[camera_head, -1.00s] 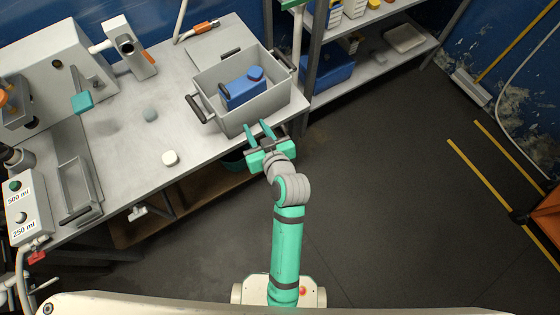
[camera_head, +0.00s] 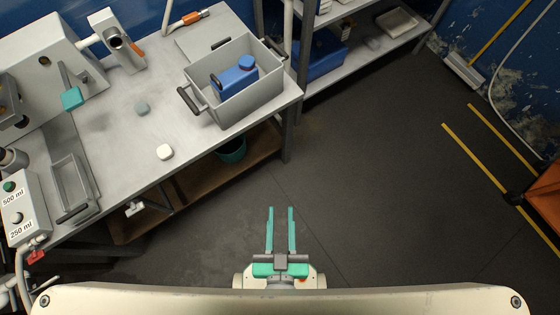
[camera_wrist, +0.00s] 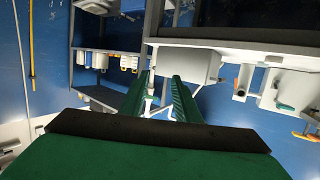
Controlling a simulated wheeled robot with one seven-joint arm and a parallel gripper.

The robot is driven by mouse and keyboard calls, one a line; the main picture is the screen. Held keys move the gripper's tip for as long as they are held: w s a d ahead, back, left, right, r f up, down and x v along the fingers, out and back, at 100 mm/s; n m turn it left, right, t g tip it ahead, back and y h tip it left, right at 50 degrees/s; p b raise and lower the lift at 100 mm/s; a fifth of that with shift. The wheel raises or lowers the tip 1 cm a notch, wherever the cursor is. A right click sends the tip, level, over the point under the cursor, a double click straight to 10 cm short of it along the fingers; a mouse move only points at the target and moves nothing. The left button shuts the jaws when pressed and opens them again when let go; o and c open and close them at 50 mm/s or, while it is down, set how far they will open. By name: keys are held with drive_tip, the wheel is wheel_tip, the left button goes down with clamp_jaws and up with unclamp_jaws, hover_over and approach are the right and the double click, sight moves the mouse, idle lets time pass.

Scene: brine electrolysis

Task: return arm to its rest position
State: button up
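My gripper (camera_head: 280,230) is drawn in close to my base at the bottom middle of the head view, over the dark floor. Its two green fingers are parallel and apart, with nothing between them. In the wrist view the green fingers (camera_wrist: 163,98) also show apart and empty, with the workbench and shelf beyond. The grey bin (camera_head: 238,103) stands on the bench's right end with a blue container (camera_head: 236,76) in it, well away from my gripper.
The metal workbench (camera_head: 120,170) fills the upper left, with a control box (camera_head: 24,207) labelled 500 ml and 250 ml. A shelf rack (camera_head: 340,68) stands at the top. Yellow floor lines (camera_head: 490,165) and an orange object (camera_head: 545,205) lie right. The middle floor is clear.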

drive_tip(key=shift+s+a+r, duration=0.1)
drive_tip(key=shift+s+r, duration=0.6)
drive_tip(key=shift+s, duration=0.35)
idle(0.6)
